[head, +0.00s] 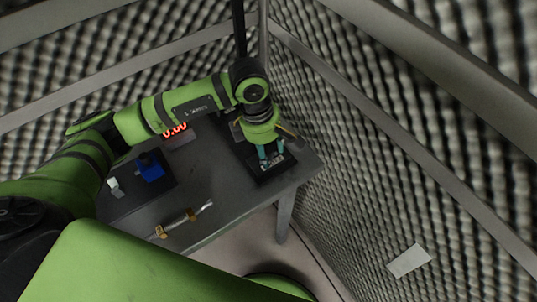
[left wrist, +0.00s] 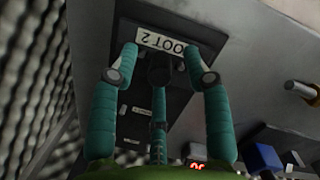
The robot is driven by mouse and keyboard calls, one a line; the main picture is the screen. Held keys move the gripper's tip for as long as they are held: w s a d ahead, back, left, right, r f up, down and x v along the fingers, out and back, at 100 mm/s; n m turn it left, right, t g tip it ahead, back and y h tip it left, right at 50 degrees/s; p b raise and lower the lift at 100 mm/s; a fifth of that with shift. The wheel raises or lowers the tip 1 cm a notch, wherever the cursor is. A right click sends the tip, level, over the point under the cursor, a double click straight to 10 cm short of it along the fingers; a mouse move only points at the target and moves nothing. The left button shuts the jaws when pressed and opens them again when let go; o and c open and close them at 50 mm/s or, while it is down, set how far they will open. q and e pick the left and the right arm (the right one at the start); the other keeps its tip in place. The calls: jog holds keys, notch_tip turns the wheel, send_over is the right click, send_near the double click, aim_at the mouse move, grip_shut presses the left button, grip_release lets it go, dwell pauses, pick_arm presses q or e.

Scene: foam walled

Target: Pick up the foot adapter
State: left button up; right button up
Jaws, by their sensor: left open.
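My left gripper (head: 268,155) is open and points down over a dark plate (head: 287,170) at the right end of the grey table. Its teal fingers also show in the left wrist view (left wrist: 160,65). Small grey detail shows between the fingers in the head view. My right gripper is not in view.
Foam walls (head: 370,150) stand close to the table's right end and behind.

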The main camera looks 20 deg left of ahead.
pick_arm(q)
grip_shut()
jog(key=shift+r, duration=0.15)
